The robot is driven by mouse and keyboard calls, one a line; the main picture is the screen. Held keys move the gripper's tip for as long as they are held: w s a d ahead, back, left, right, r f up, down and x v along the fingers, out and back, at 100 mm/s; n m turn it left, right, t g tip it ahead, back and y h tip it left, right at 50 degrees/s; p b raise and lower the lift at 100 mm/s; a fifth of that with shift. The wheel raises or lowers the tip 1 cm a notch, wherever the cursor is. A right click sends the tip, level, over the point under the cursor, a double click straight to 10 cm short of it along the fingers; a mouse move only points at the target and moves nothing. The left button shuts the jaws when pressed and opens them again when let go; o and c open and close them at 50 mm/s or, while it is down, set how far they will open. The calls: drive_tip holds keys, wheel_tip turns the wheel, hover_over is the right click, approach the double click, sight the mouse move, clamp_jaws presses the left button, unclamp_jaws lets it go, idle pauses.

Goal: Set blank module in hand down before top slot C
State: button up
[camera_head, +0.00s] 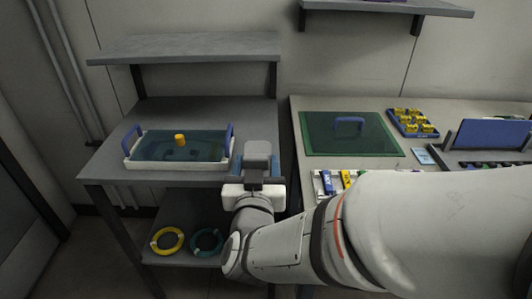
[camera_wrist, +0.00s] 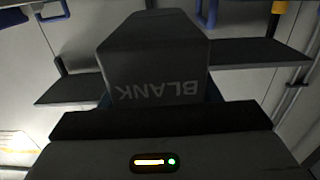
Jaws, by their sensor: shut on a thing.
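The blank module (camera_wrist: 155,60) is a dark grey block with the word BLANK, upside down in the wrist view. My gripper (camera_wrist: 160,120) is shut on it. In the head view the grey module (camera_head: 258,152) stands up from my gripper (camera_head: 254,178), in front of the gap between the two tables. Top slot C cannot be made out in either view; my arm covers part of the right table.
A white tray with blue handles (camera_head: 128,163) and a yellow knob stands on the left table. The right table holds a green mat (camera_head: 313,143) with a blue handle, a blue tray of yellow parts (camera_head: 412,122) and a blue panel (camera_head: 490,134). Coiled rings (camera_head: 167,241) lie on the lower shelf.

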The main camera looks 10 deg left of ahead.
drive_tip(key=shift+s+d+f+b, duration=0.1)
drive_tip(key=shift+s+f+b, duration=0.4)
drive_tip(key=shift+b, duration=0.2)
drive_tip(key=v, duration=0.1)
drive_tip(key=b+v, duration=0.2)
drive_tip(key=shift+s+r, duration=0.25)
drive_tip(key=shift+s+d+r+b, duration=0.1)
drive_tip(key=shift+s+d+b, duration=0.05)
drive_tip(key=shift+s+b, duration=0.3)
drive_tip(key=shift+s+d+r+b, duration=0.15)
drive_tip(key=shift+s+b, duration=0.15)
drive_tip(key=shift+s, duration=0.15)
